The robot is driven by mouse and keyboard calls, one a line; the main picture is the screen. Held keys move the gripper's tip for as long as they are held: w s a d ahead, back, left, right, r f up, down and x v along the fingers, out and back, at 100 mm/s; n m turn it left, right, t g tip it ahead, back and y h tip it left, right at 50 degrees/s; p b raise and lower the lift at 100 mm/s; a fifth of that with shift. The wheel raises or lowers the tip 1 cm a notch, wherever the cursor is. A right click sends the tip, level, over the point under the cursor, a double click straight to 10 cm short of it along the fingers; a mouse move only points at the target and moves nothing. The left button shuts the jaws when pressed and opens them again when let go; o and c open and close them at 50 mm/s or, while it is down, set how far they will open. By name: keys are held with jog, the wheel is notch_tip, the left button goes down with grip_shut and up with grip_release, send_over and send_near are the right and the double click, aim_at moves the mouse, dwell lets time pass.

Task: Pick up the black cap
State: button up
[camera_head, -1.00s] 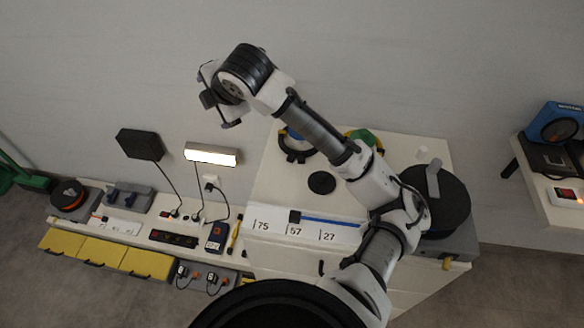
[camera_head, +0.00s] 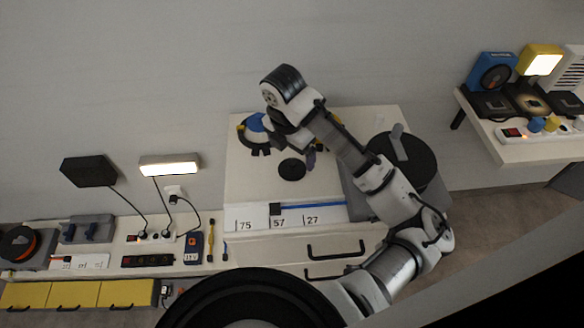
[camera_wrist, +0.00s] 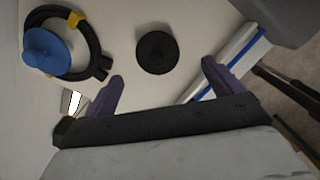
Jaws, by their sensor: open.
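The black cap (camera_head: 292,169) is a flat dark disc lying on the white tabletop (camera_head: 243,185). In the head view my gripper (camera_head: 295,150) hangs above the table just over the cap, partly covered by my wrist.
A blue knob (camera_wrist: 47,50) with a black ring (camera_wrist: 93,40) and yellow clips lies left of the cap. A blue-striped rail (camera_head: 312,206) runs along the table's front. A large black round container (camera_head: 405,152) stands at the right. Bare tabletop surrounds the cap.

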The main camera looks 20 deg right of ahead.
aim_at(292, 163)
jog(key=shift+w+d+f+p, duration=0.15)
jog(key=shift+f+p, duration=0.15)
jog(key=shift+f, duration=0.75)
jog(key=shift+w+f+p, duration=0.1)
jog(key=shift+f+p, duration=0.15)
jog(key=shift+f, duration=0.75)
jog(key=shift+w+d+f+p, duration=0.15)
jog(key=shift+f+p, duration=0.15)
jog(key=shift+f, duration=0.75)
jog(key=c, duration=1.1)
